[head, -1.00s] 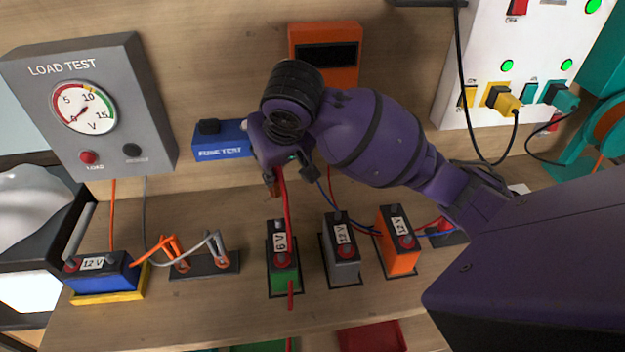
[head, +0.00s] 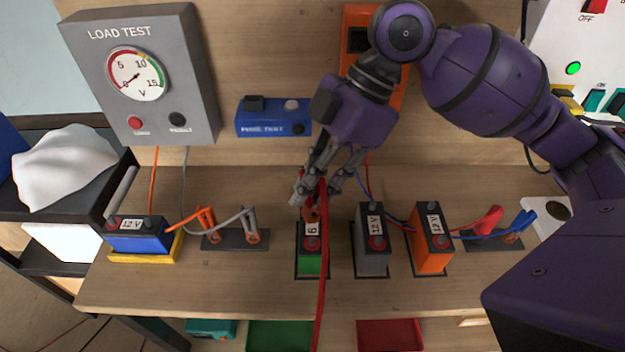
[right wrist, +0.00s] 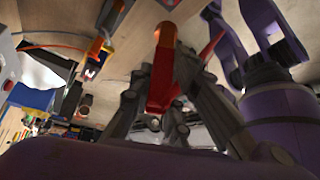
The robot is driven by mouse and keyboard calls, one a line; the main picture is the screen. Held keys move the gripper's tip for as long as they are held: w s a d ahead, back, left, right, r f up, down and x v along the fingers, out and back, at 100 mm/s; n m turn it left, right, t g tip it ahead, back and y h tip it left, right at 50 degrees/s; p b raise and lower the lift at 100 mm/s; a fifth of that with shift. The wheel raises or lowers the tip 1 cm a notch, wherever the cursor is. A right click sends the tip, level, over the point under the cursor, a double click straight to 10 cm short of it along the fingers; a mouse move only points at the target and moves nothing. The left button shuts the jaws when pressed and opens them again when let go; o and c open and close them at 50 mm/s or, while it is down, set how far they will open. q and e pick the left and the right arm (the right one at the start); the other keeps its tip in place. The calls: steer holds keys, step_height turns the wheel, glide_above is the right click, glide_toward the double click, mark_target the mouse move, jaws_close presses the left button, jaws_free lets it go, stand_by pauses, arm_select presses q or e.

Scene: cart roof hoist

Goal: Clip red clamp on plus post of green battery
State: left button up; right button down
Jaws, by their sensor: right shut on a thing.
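The green battery (head: 310,263), with a dark top and a label reading 6, stands in a dark holder on the bench in the head view. Its red plus post (head: 311,243) is at the near end of the top. My right gripper (head: 314,202) is shut on the red clamp (right wrist: 162,85), above the far end of the battery. The clamp's copper jaws (head: 309,214) are over that far end, apart from the red post; they hide the far post. The red cable (head: 321,290) hangs past the battery's right side and covers part of the label. My left gripper is not in view.
A grey 12 V battery (head: 373,262) and an orange 12 V battery (head: 433,258) stand to the right. At left are a clip stand (head: 236,240) and a blue battery (head: 138,240). A load tester (head: 190,85) is behind. The bench front is clear.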

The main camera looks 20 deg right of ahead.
mark_target(313, 205)
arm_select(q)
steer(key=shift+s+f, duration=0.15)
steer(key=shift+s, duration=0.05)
arm_select(e)
steer(key=shift+d+r, duration=0.1)
steer(key=shift+f, duration=1.25)
steer(key=shift+f+b, duration=0.55)
steer(key=shift+f, duration=1.1)
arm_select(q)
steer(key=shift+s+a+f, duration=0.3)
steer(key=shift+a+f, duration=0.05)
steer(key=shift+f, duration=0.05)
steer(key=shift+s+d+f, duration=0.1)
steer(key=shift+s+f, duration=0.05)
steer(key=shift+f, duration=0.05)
